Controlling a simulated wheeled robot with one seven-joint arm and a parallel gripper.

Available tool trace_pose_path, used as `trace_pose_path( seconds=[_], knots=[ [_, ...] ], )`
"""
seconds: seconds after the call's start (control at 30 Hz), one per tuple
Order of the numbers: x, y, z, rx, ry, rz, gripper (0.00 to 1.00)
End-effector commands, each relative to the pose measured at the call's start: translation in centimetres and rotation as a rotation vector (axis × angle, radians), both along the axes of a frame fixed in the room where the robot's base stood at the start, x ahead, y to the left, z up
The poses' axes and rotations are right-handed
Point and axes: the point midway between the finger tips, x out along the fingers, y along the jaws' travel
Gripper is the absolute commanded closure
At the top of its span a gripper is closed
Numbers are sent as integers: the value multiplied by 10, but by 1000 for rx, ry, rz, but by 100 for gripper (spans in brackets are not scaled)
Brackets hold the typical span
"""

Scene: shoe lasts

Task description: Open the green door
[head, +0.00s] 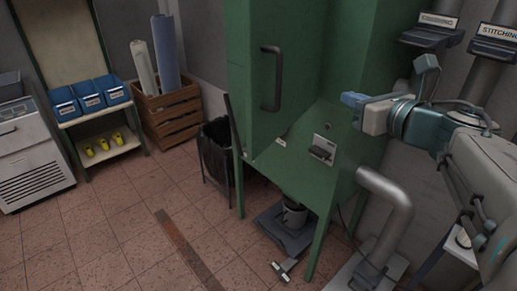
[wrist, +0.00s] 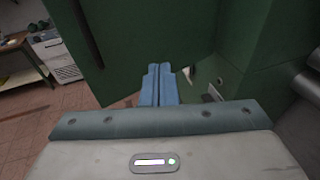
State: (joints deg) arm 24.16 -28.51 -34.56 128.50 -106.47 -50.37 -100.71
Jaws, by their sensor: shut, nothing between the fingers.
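The green door (head: 295,75) is the upper front panel of a tall green cabinet (head: 355,75), with a dark upright bar handle (head: 271,78). In the wrist view the door (wrist: 150,30) fills the upper left, its handle (wrist: 87,32) near the top left. I cannot tell for sure how far it stands from the cabinet. My gripper (head: 350,99) is right of the handle and apart from it, in front of the cabinet's right part. In the wrist view its blue fingers (wrist: 160,70) are together, with nothing between them.
A wooden crate (head: 170,112) and a shelf with blue bins (head: 88,97) are further left.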

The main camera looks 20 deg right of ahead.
Motion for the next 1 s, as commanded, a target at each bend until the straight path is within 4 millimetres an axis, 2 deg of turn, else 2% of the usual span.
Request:
trace_pose_path(
  seconds=[0.03,0.27,0.5,0.63,0.8,1.0],
  knots=[
    [2,3,-27,-3,1,34,100],
    [6,28,-78,6,-30,240,100],
    [-1,44,-123,30,-95,440,100],
    [-7,49,-134,40,-128,514,100],
    [-9,52,-136,46,-151,556,100],
    [6,63,-133,46,-152,563,100]
  ],
)
